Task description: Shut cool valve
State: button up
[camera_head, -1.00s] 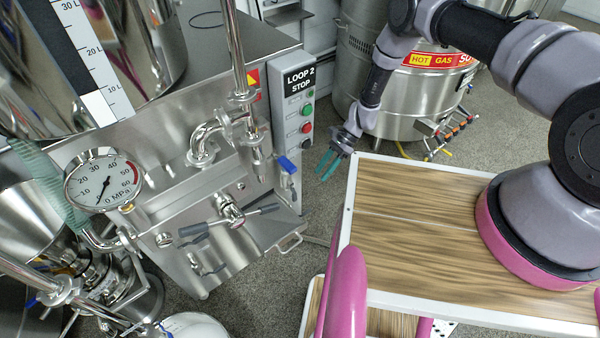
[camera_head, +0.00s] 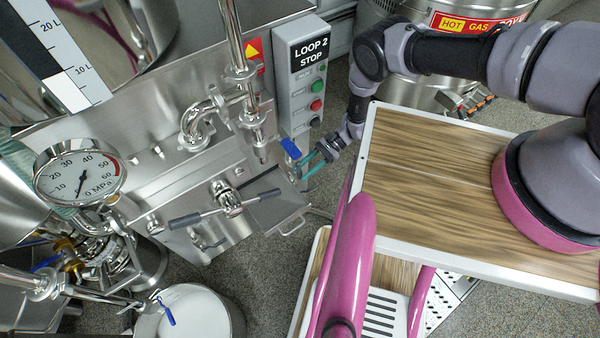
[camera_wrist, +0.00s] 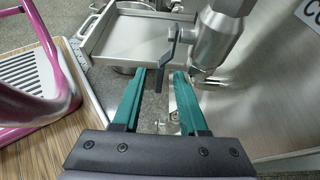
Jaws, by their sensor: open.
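The cool valve, judged by a partly cut-off label starting "CO" (camera_wrist: 308,12) in the wrist view, has a steel body (camera_wrist: 216,38) and a dark lever (camera_wrist: 168,52). In the head view its handle (camera_head: 291,148) looks blue and sits low on the machine's right side, below the stop box. My gripper (camera_head: 308,166) is just right of and below this handle. In the wrist view my gripper (camera_wrist: 160,76) is open, with green fingers, and the lever appears in the gap between the fingertips. I cannot tell whether either finger touches it.
A metal tray (camera_wrist: 125,42) lies beyond the fingers in the wrist view. The "LOOP 2 STOP" button box (camera_head: 302,75) is above the valve. A T-handle (camera_head: 225,208) and a pressure gauge (camera_head: 80,177) are to the left. A wood-topped surface (camera_head: 430,190) is right of my gripper.

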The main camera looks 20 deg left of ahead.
jog(key=shift+x, duration=1.1)
grip_shut()
dwell(0.7)
